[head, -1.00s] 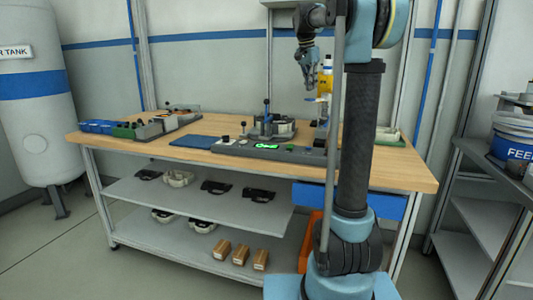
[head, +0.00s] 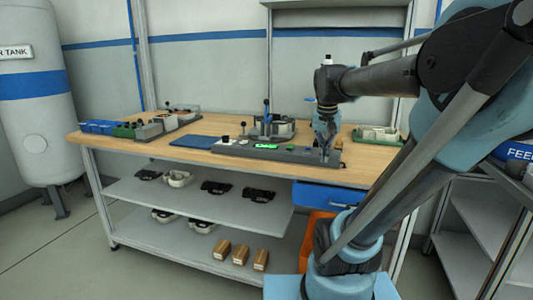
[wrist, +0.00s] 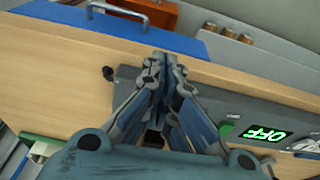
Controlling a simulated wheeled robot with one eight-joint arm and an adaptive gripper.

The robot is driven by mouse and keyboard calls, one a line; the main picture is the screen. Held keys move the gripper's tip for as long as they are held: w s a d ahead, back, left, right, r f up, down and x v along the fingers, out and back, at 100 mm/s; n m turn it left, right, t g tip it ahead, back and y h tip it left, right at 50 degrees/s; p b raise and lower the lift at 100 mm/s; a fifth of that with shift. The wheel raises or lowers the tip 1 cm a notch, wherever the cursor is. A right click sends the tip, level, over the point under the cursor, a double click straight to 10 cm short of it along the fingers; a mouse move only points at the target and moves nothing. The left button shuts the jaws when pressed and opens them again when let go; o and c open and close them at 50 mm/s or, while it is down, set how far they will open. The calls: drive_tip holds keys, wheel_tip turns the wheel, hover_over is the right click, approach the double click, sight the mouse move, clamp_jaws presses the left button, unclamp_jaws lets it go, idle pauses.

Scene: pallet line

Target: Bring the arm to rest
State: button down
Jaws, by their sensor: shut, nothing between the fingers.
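My gripper (head: 326,146) is at the right part of the wooden workbench (head: 375,158) in the head view, pointing down by the right end of a dark control panel. In the wrist view my gripper (wrist: 160,62) has its fingertips together with nothing between them. Its fingers lie over the left end of the control panel (wrist: 195,103), whose green display reads OFF (wrist: 265,133). Whether the fingertips touch the panel or bench cannot be told. My arm extends from the lower right of the head view up and across to the left.
A fixture with a lever (head: 268,128) stands behind the panel (head: 230,146). Grey and green bins (head: 150,130) are at the left, a green tray (head: 378,134) at the right. A blue drawer (head: 325,195) hangs under the bench. The blue mat (head: 193,142) is bare.

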drive_tip(key=s+f+n, duration=0.3)
drive_tip(key=s+f, duration=1)
drive_tip(key=f, duration=0.4)
drive_tip(key=shift+s+a+y, duration=0.3)
drive_tip(key=shift+a+y, duration=0.05)
drive_tip(key=shift+y, duration=0.05)
drive_tip(key=shift+f, duration=0.1)
